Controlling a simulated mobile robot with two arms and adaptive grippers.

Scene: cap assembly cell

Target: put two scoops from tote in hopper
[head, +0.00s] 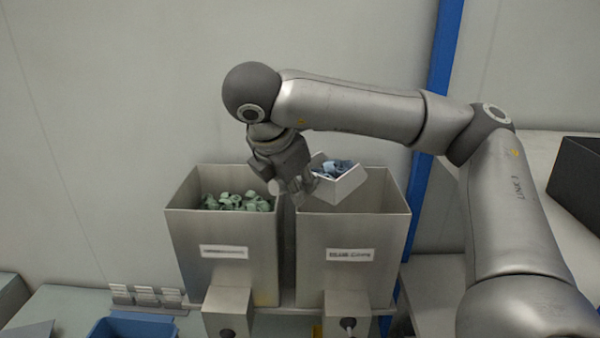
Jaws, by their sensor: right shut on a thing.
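My right gripper (301,188) is shut on a light grey scoop (348,186). The scoop holds several blue-grey caps and is tilted over the open top of the right hopper (352,228). The right hopper is a metal bin with a label on its front; the part of its inside that shows looks empty, and its bottom is hidden. The left hopper (222,270) is a like bin with green caps in it. A blue tote (132,328) is cut off at the bottom edge, and its contents cannot be seen. My left gripper is not in view.
Small label cards (146,295) stand on the table behind the blue tote. A dark box (578,180) sits on the shelf at the right. A blue post (440,60) rises behind my right arm. Metal outlets stand below both hoppers.

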